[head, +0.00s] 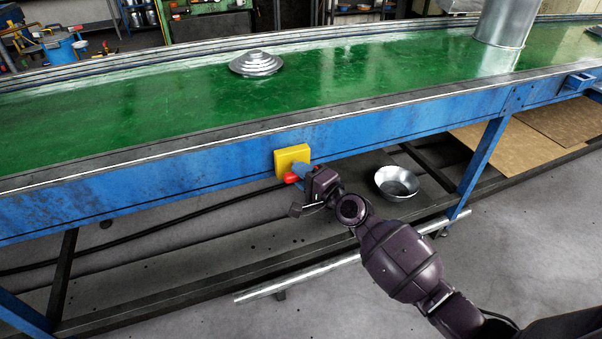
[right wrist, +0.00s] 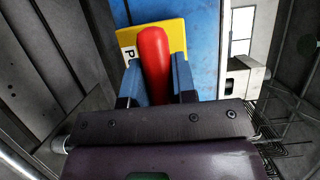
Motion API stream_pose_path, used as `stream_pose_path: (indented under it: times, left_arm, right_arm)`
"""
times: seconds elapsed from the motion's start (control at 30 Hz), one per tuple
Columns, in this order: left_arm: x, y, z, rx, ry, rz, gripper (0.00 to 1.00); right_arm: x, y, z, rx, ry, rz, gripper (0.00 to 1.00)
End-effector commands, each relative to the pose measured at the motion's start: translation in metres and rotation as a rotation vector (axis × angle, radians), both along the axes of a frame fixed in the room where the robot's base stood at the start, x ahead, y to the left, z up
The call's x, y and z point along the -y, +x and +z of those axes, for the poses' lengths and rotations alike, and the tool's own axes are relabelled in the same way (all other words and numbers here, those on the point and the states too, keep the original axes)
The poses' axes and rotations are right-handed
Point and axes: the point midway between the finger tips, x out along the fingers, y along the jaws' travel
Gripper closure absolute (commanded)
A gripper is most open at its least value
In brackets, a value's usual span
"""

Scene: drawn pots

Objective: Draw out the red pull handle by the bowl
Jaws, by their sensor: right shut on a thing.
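The red pull handle (head: 291,178) sticks out from a yellow block (head: 293,157) on the blue side rail of the conveyor table. In the right wrist view the red handle (right wrist: 154,62) runs between the two blue fingers, with the yellow block (right wrist: 178,34) behind it, marked with a letter P. My right gripper (head: 299,172) is shut on the red handle, its fingers one on each side. A metal bowl (head: 396,183) lies below the table, to the right of the handle. My left gripper is not in view.
The green conveyor top (head: 150,107) spans the scene above the handle. A stepped metal piece (head: 257,64) and a large metal cylinder (head: 506,20) stand on it. A blue table leg (head: 484,163) stands right of the bowl. A metal bar (head: 310,277) runs low in front.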

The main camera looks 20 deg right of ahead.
Motion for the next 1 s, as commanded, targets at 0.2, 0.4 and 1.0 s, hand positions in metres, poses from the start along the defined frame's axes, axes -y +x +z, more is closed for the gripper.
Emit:
stream_pose_path:
  times: [0.2, 0.4, 1.0]
  left_arm:
    - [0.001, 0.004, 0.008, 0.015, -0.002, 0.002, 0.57]
    - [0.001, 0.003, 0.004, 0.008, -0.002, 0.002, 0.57]
    - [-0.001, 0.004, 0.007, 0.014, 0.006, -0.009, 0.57]
  right_arm:
    - [0.001, -0.023, 0.001, 0.0, -0.001, 0.0, 1.0]
    - [0.001, -0.026, -0.001, -0.003, -0.001, 0.001, 1.0]
    - [0.002, -0.027, -0.001, -0.002, -0.001, 0.0, 0.49]
